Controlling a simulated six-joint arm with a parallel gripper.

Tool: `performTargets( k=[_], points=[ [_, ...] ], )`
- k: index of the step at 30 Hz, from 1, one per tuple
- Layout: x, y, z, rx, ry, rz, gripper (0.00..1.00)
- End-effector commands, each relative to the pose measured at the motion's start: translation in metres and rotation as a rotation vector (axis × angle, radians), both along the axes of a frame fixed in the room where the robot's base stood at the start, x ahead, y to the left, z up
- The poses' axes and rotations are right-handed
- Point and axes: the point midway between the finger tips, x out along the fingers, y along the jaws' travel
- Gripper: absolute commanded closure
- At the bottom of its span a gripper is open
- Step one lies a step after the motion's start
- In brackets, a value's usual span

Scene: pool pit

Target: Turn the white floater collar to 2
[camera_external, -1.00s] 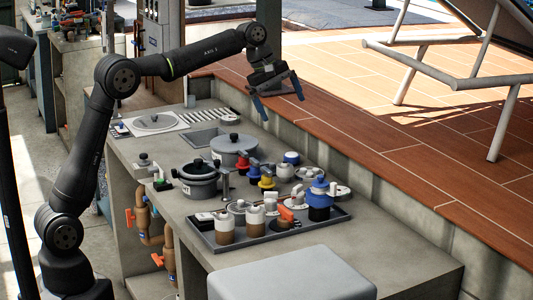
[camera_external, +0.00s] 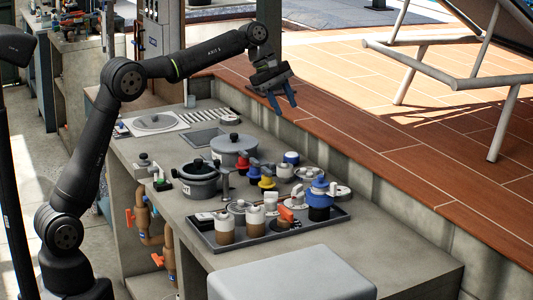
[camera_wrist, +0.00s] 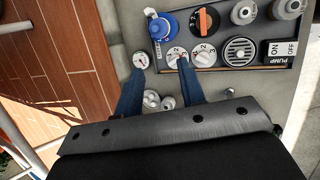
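In the wrist view the floater (camera_wrist: 163,27) is at the top, just beyond my fingertips. White numbered dials (camera_wrist: 175,57) lie next to it; a 2 and a 3 can be made out on one. I cannot tell for sure which white ring is the collar, nor its setting. My gripper (camera_external: 283,103) hangs high above the back of the counter, apart from everything. In the wrist view its two blue fingers (camera_wrist: 160,68) are spread with nothing held between them.
The grey tray (camera_external: 272,249) also holds several jars and an orange-handled knob (camera_wrist: 205,20). A grey block (camera_external: 290,275) is in front. A tiled deck rises behind the counter.

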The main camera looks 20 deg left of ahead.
Motion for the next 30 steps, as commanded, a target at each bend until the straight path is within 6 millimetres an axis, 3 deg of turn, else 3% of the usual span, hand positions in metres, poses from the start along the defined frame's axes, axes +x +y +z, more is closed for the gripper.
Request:
performTargets(
  k=[1, 6, 9, 14, 20, 30],
  points=[
    [0.01, -0.005, -0.018, -0.022, 0.062, 0.023, 0.64],
    [0.035, -0.023, -0.065, -0.125, 0.283, 0.108, 0.64],
    [0.046, -0.029, -0.086, -0.173, 0.39, 0.148, 0.64],
    [0.055, -0.034, -0.102, -0.219, 0.484, 0.183, 0.64],
    [0.052, -0.044, -0.114, -0.227, 0.502, 0.187, 0.64],
    [0.03, -0.089, -0.164, -0.225, 0.502, 0.186, 0.64]
  ],
)
